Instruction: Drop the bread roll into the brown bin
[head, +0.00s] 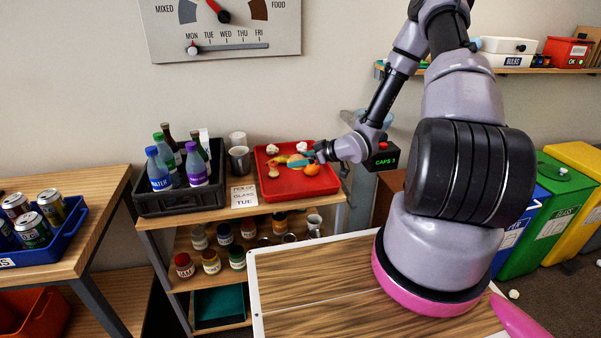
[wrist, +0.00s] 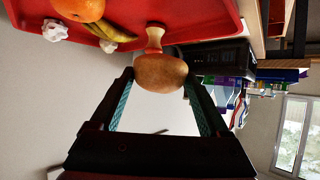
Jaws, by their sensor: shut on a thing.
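The bread roll (wrist: 160,73) is a tan-brown rounded lump between the fingertips of my gripper (wrist: 161,84) in the wrist view. My gripper is shut on it. In the head view my gripper (head: 303,159) is over the red tray (head: 325,184), and the roll (head: 295,158) shows small between the teal fingers. I cannot tell whether the roll still touches the tray. A brown box (head: 385,193), probably the brown bin, stands right of the shelf unit, largely hidden behind my arm.
The tray also holds an orange (head: 312,169), a banana, an apple core and crumpled white paper (wrist: 54,30). Blue, green (head: 540,215) and yellow bins stand at the right.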

